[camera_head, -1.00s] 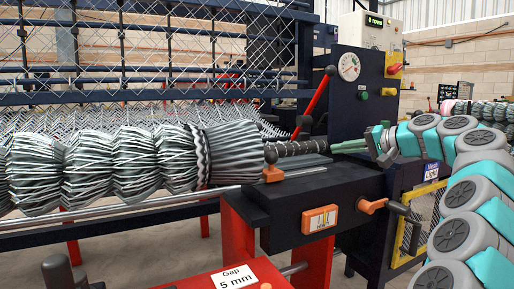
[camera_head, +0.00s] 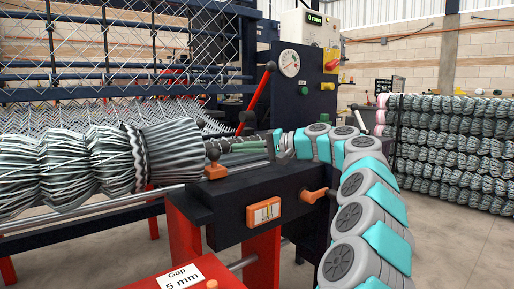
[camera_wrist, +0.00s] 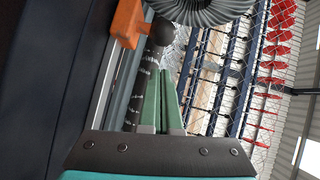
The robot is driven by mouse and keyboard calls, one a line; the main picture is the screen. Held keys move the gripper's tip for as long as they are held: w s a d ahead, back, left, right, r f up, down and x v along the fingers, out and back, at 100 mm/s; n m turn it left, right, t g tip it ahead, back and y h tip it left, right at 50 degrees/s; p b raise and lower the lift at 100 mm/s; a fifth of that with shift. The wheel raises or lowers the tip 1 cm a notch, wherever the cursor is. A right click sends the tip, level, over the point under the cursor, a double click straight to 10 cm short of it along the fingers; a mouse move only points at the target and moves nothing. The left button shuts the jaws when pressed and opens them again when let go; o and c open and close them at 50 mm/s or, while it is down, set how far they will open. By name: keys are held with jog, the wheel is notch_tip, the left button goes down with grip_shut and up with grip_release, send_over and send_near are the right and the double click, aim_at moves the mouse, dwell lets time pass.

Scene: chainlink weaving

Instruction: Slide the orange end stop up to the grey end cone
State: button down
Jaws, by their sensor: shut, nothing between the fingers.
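The orange end stop (camera_head: 215,171), with a dark ball knob above it, sits on the rail of the dark machine bed. It also shows at the top of the wrist view (camera_wrist: 127,22). The grey end cone (camera_head: 173,152) is just left of the stop in the head view; its ribbed rim fills the top of the wrist view (camera_wrist: 205,8). From these angles I cannot tell whether stop and cone touch. My gripper (camera_head: 235,145) has green fingers, closed together and empty, pointing at the knob from the right. They also show in the wrist view (camera_wrist: 162,75); fingertip contact with the knob is unclear.
An orange handle (camera_head: 313,195) sticks out of the bed front. A sign reads "Gap 5 mm" (camera_head: 180,279) at the front. Stacked mesh rolls (camera_head: 450,150) stand at the right.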

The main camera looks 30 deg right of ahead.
aim_at(213, 154)
jog(key=shift+s+a+f, duration=0.1)
jog(key=shift+a+f, duration=0.05)
jog(key=shift+a, duration=0.6)
jog(key=shift+a+f, duration=0.1)
jog(key=shift+a, duration=0.65)
jog(key=shift+a, duration=0.15)
jog(key=shift+s+a+f+b, duration=0.1)
jog(key=shift+s+a+b, duration=0.1)
jog(key=shift+a, duration=0.5)
jog(key=shift+s+a+b, duration=0.1)
jog(key=shift+a+b, duration=0.05)
jog(key=shift+a, duration=0.55)
jog(key=shift+s+a+f+b, duration=0.1)
jog(key=shift+a+b, duration=0.1)
jog(key=shift+a, duration=0.5)
jog(key=shift+r, duration=0.1)
